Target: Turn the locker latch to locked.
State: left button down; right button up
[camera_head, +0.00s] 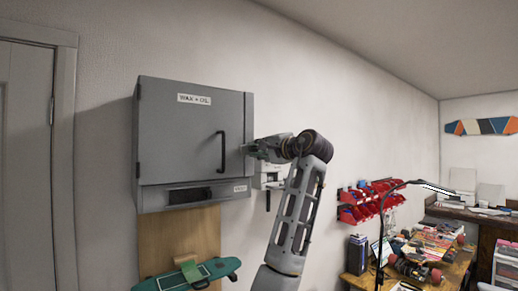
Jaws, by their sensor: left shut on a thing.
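A grey metal locker (178,130) labelled "WAX + OIL" hangs on the wall, its door closed, with a black vertical bar handle (221,151) on the door's right half. My left gripper (250,149) is at the locker's right edge, to the right of the handle. It is shut on the locker latch, which is mostly hidden by the fingers, so its angle cannot be read. My right gripper is not in view.
A small pale box (268,177) with a dark lever is on the wall below my gripper. A green skateboard (187,275) is under the locker. Red bins (370,200), a black lamp and a cluttered bench (455,272) stand to the right. A door is at far left.

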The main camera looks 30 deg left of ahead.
pick_arm(q)
jog(key=shift+m, duration=1.1)
jog(key=c, duration=1.6)
grip_release()
jog(key=shift+o, duration=0.2)
jog(key=shift+d, duration=0.15)
jog(key=v, duration=1.1)
jog(key=shift+s+d, duration=0.15)
jog(key=shift+d, duration=0.2)
jog(key=shift+f, duration=0.15)
